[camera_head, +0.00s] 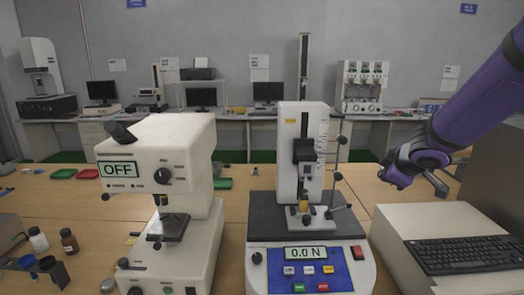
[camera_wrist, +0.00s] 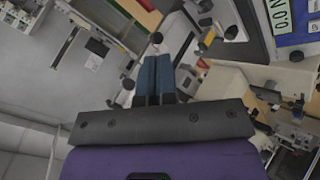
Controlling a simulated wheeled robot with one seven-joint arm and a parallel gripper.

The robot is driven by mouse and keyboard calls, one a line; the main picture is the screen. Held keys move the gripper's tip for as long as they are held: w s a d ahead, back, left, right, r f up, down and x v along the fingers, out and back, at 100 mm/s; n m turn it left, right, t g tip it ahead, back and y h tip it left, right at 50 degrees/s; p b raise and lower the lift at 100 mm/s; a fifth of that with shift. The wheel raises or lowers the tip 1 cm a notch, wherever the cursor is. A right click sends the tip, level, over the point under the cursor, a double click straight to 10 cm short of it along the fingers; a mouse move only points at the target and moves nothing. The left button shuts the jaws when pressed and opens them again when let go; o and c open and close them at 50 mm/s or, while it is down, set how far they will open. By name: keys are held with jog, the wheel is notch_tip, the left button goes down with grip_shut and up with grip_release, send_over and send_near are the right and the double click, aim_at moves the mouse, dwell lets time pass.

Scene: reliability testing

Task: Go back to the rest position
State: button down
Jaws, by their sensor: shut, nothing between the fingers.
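My purple arm comes in from the right in the head view. My gripper (camera_head: 437,183) hangs at its end, above the right part of the bench, to the right of the force tester (camera_head: 308,235). Its fingers are hard to make out there. In the wrist view my gripper's two blue-grey fingers (camera_wrist: 155,62) lie side by side, shut, with nothing held between them. The gripper is apart from the tester. The tester's display reads 0.0 N, and part of it also shows at the upper right of the wrist view (camera_wrist: 283,22).
A white microscope-like tester (camera_head: 160,150) marked OFF stands at the left. A keyboard (camera_head: 465,254) lies on a beige case (camera_head: 400,222) below my arm. Small bottles (camera_head: 69,240) and tools lie at the front left. A back bench carries monitors and instruments.

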jog(key=s+d+r+m+h, duration=0.25)
jog(key=s+r+m, duration=0.55)
jog(key=s, duration=0.4)
jog(key=s+a+r+m+g+y, duration=0.1)
jog(key=s+a+g, duration=0.1)
jog(key=s, duration=0.7)
jog(key=s+a+r+m+g+y, duration=0.1)
jog(key=s+a+m, duration=0.1)
jog(key=s, duration=0.7)
jog(key=shift+s+a+g, duration=0.2)
jog(key=shift+a+g, duration=0.2)
jog(key=shift+a, duration=0.45)
jog(key=shift+r+y, duration=0.1)
jog(key=shift+y, duration=0.15)
